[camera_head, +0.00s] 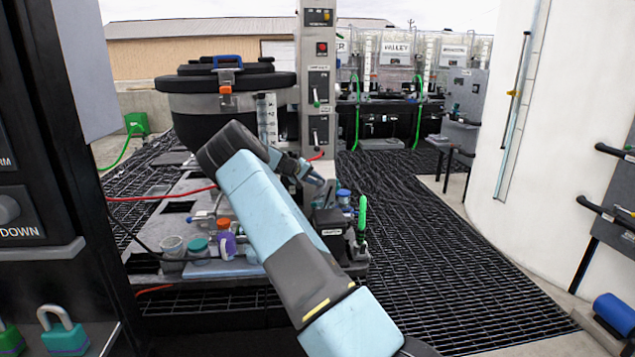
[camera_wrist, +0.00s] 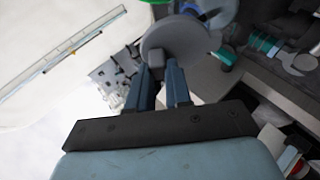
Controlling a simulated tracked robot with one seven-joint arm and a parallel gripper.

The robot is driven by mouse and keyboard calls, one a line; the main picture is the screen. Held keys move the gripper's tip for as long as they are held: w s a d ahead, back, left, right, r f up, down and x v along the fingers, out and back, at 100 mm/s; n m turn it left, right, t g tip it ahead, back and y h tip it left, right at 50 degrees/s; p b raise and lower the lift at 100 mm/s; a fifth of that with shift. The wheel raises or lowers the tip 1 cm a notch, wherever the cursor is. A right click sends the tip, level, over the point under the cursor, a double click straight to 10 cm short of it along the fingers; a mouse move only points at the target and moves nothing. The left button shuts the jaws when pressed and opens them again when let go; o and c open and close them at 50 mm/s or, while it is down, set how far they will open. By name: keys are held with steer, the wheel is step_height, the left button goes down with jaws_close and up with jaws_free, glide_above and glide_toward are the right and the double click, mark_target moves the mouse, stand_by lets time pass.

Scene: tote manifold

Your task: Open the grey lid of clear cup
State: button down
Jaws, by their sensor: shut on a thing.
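My gripper (camera_head: 316,178) is at the right side of the work surface, below the grey control column. In the wrist view its two blue fingers (camera_wrist: 160,66) are closed on a small dark block at the edge of a round grey disc, which looks like the grey lid (camera_wrist: 178,38). I cannot tell whether a cup is under this disc. A clear cup (camera_head: 172,250) stands at the front left of the work surface, well apart from my gripper. Its top looks greyish, and I cannot tell whether it is covered.
A teal-capped jar (camera_head: 198,248) and a purple bottle with an orange cap (camera_head: 227,242) stand beside the clear cup. A large black-lidded tank (camera_head: 225,84) rises behind. A green upright object (camera_head: 362,213) stands right of my gripper. Open grating (camera_head: 440,250) lies to the right.

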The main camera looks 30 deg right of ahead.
steer(key=shift+w+a+f+n+g+h, duration=0.15)
steer(key=shift+w+a+f+n+h, duration=0.1)
steer(key=shift+a+h, duration=0.5)
steer(key=shift+w+a+f+n+g+h, duration=0.1)
steer(key=shift+w+a+f+n+h, duration=0.15)
steer(key=shift+a+h, duration=0.55)
steer(key=shift+w+a+f+n+g+h, duration=0.15)
steer(key=shift+a+f+n+h, duration=0.25)
steer(key=shift+h, duration=0.65)
steer(key=shift+r, duration=0.1)
steer(key=c, duration=1)
jaws_free()
steer(key=shift+r, duration=0.15)
steer(key=shift+c, duration=0.2)
steer(key=a+r, duration=0.1)
steer(key=a, duration=1.2)
steer(key=shift+s+a+r, duration=0.15)
steer(key=shift+a+r, duration=0.05)
steer(key=shift+a, duration=0.15)
